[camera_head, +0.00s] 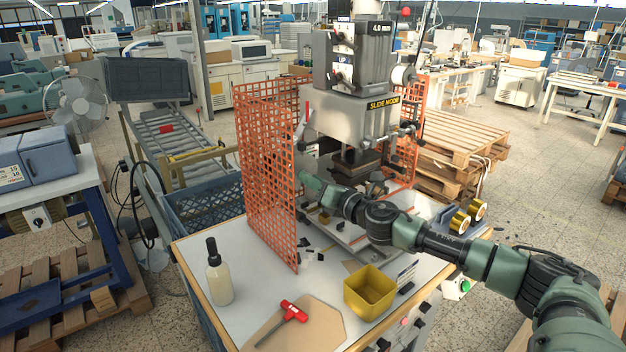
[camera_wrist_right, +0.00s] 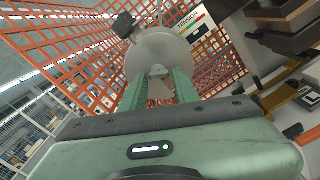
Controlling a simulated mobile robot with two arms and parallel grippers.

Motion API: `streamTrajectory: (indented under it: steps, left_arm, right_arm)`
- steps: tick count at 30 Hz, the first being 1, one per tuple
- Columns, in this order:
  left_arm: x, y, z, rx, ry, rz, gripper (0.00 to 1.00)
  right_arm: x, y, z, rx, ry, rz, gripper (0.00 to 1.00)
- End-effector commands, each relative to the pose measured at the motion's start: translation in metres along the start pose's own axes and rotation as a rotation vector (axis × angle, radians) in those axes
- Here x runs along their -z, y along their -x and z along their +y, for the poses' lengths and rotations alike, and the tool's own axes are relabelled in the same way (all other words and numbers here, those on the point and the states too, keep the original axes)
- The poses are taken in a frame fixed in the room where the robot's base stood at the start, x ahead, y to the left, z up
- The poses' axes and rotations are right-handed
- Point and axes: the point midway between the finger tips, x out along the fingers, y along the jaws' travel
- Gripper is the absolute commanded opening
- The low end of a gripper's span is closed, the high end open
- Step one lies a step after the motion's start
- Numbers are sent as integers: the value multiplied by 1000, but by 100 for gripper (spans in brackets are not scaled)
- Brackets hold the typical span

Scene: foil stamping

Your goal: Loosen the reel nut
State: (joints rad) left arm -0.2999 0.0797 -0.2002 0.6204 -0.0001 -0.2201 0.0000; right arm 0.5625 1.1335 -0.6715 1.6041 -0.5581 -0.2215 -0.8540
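The reel (camera_wrist_right: 140,58) is a grey disc in the right wrist view, with a small pale nut (camera_wrist_right: 158,71) at its centre. My right gripper (camera_wrist_right: 160,76) has its two green fingers apart, one on each side of the nut. I see no clear contact between the fingers and the nut. In the head view, my right gripper (camera_head: 310,182) reaches in beside the press (camera_head: 350,115), close to the orange mesh guard. The reel and nut are hard to make out there. My left gripper is not in view.
The orange mesh guard (camera_head: 268,165) stands left of my right gripper. A yellow bin (camera_head: 370,292), a red-handled tool (camera_head: 293,312), a bottle (camera_head: 218,275) and gold foil rolls (camera_head: 460,222) are on the worktable (camera_head: 235,325). A tension label (camera_wrist_right: 190,22) is beside the reel.

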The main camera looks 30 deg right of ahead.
Motion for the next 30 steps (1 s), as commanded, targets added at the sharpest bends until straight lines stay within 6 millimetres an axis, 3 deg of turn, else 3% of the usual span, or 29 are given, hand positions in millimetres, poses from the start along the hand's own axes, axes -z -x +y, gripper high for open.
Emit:
streamTrajectory:
  steps: [13, 24, 30]
  left_arm:
    - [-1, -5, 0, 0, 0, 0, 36]
    - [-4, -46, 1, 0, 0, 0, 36]
    - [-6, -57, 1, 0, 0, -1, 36]
  right_arm:
    - [0, 6, -1, 0, 0, -3, 45]
    - [5, 62, -5, 4, 4, 0, 45]
    - [2, 76, -2, 1, 2, -1, 45]
